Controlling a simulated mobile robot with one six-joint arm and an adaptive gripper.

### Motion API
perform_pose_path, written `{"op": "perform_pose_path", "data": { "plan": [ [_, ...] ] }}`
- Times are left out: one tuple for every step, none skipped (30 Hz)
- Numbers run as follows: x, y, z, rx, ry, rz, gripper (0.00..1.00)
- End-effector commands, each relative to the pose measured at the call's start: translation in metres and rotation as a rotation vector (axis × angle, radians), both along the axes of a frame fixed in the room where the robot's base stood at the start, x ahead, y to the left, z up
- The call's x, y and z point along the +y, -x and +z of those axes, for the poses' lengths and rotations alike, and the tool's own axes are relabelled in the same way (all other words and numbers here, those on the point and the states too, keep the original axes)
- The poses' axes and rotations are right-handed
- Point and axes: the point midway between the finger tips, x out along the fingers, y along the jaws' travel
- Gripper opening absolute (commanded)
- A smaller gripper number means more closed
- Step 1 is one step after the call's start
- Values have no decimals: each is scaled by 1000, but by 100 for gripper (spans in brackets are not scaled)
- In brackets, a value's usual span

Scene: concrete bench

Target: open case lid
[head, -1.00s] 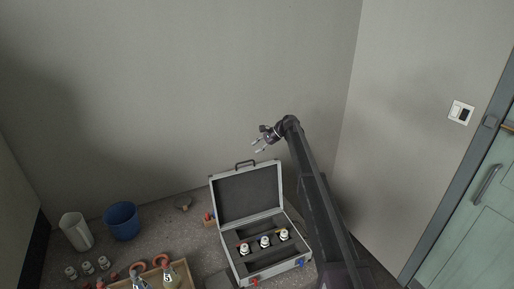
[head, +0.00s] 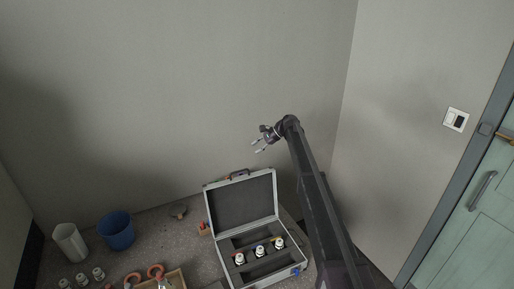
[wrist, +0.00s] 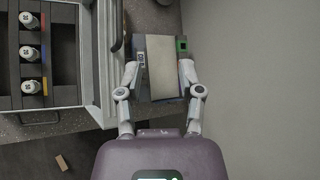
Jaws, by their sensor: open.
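The case lid (head: 240,203) stands up at the back of the silver case (head: 285,273), its dark lining facing forward. A dark handle (head: 239,173) sits on the lid's top edge. My gripper (head: 259,147) is open, above and to the right of that handle and apart from the lid. In the wrist view the open gripper (wrist: 159,72) has its two fingers spread, right of the upright lid (wrist: 101,60) and its handle (wrist: 118,28). A flat grey panel with a green square (wrist: 165,68) shows beyond the fingers.
Several white-capped bottles (head: 260,251) stand in the case. A blue bucket (head: 116,232) and a white container (head: 70,243) stand at the left. The wall (head: 190,90) rises behind the bench; a green door (head: 480,225) is at the right.

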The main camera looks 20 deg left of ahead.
Motion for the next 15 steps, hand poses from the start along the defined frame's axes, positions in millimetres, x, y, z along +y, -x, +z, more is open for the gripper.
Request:
{"op": "perform_pose_path", "data": {
  "plan": [
    [-1,0,3,0,0,0,48],
    [-2,0,4,0,0,0,48],
    [-3,0,6,0,0,0,48],
    [-3,0,7,0,0,0,48],
    [-4,0,7,1,0,-1,48],
    [-5,0,9,1,0,-1,48],
    [-5,0,9,1,0,-1,48],
    [-6,0,10,1,0,-1,48],
    [-6,0,11,1,0,-1,48],
    [-7,0,11,1,0,-1,48],
    [-7,0,11,1,0,-1,48],
    [-7,0,11,1,0,-1,48],
    [-7,0,11,0,0,-1,48],
    [-7,0,11,1,0,-1,48],
    [-7,0,11,1,0,-1,48]
  ]
}}
